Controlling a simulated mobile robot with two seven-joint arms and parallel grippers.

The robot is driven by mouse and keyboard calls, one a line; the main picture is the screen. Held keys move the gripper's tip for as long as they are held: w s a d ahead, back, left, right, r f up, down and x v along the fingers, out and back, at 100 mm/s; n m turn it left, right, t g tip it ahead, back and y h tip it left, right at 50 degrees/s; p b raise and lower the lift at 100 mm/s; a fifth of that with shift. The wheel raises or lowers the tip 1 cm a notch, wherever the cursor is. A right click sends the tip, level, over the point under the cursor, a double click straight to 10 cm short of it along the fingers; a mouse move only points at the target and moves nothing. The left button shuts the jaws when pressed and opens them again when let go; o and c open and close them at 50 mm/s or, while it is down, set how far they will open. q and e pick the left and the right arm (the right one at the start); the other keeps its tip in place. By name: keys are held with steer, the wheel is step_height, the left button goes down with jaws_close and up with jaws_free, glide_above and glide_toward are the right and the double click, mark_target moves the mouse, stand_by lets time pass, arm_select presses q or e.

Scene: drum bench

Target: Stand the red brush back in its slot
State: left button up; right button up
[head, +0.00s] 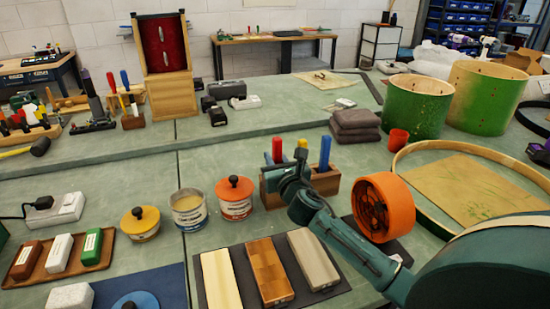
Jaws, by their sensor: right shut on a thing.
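A wooden brush holder (328,184) stands on the bench near the middle. A red brush handle (277,150) rises upright at its left part. A yellow handle (302,144) and a blue handle (325,151) stand to its right. My right gripper (292,172) is in front of the holder, shut on the red brush, close beside its handle. The gripper hides the brush's lower part and much of the holder's front, so I cannot tell whether the brush is in its slot. My left gripper is not in view.
An orange wheel-like part (384,207) is right of my right forearm. Tins, including an orange-lidded one (235,198), stand left of the holder. A dark mat (235,262) with wooden blocks lies in front. Folded grey cloths (355,125) and a red cup (398,139) are behind.

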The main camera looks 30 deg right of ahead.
steer(key=shift+f+b, duration=0.3)
steer(key=shift+f, duration=0.4)
steer(key=o, duration=0.8)
